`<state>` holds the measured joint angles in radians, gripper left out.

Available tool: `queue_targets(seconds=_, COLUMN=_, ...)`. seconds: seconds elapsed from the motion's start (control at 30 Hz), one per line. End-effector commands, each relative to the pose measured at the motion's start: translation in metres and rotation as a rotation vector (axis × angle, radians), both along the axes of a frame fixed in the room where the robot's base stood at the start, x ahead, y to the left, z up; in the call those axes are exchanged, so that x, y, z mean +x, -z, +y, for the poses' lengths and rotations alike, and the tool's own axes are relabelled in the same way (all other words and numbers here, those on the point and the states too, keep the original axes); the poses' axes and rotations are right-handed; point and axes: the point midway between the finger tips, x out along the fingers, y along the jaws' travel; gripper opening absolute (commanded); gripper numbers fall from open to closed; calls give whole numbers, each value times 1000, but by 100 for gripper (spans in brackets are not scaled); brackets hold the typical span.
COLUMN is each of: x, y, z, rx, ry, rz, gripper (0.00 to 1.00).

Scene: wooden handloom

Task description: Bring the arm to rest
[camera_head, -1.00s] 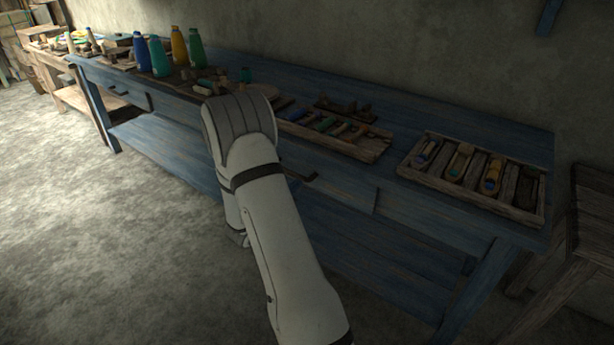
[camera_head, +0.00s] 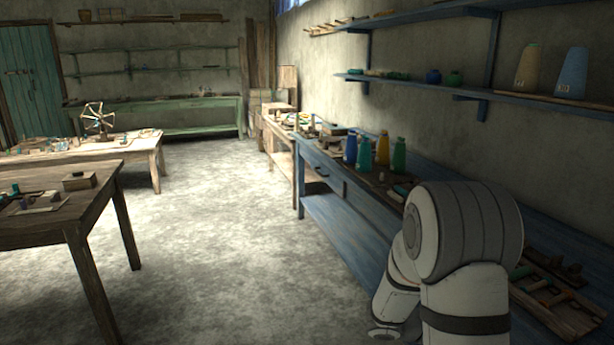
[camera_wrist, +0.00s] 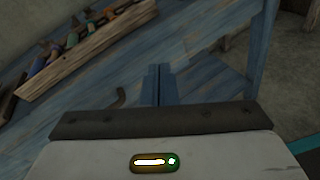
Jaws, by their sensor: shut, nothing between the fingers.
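My arm shows at the lower right of the head view, bent in front of the blue bench (camera_head: 345,215); the fingers cannot be made out there. In the wrist view my gripper (camera_wrist: 158,70) points at the blue wood of the bench. Its two narrow fingers lie side by side, shut, with nothing between them. A wooden tray (camera_wrist: 88,58) with several coloured pieces is at the upper left of the wrist view, apart from the fingers. A dark handle (camera_wrist: 120,97) lies just left of them.
Several coloured bottles (camera_head: 364,153) stand on the bench. A wooden rack (camera_head: 560,305) lies near my arm. A blue wall shelf (camera_head: 425,84) hangs above. A dark wooden table (camera_head: 110,185) stands at the left. The floor (camera_head: 215,240) between table and bench is clear.

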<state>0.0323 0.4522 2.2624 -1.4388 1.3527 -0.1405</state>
Motion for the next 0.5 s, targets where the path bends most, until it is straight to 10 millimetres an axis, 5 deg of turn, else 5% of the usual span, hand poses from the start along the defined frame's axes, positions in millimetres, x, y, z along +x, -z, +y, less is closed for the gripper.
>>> queue_targets(seconds=0.03, x=-16, y=-30, z=6, rx=57, ry=62, rz=-64, gripper=0)
queue_targets(seconds=0.1, x=-38, y=-49, z=16, rx=147, ry=154, rz=-149, gripper=0)
queue_targets(seconds=0.5, x=-123, y=-140, z=120, rx=734, ry=615, rz=-674, gripper=0)
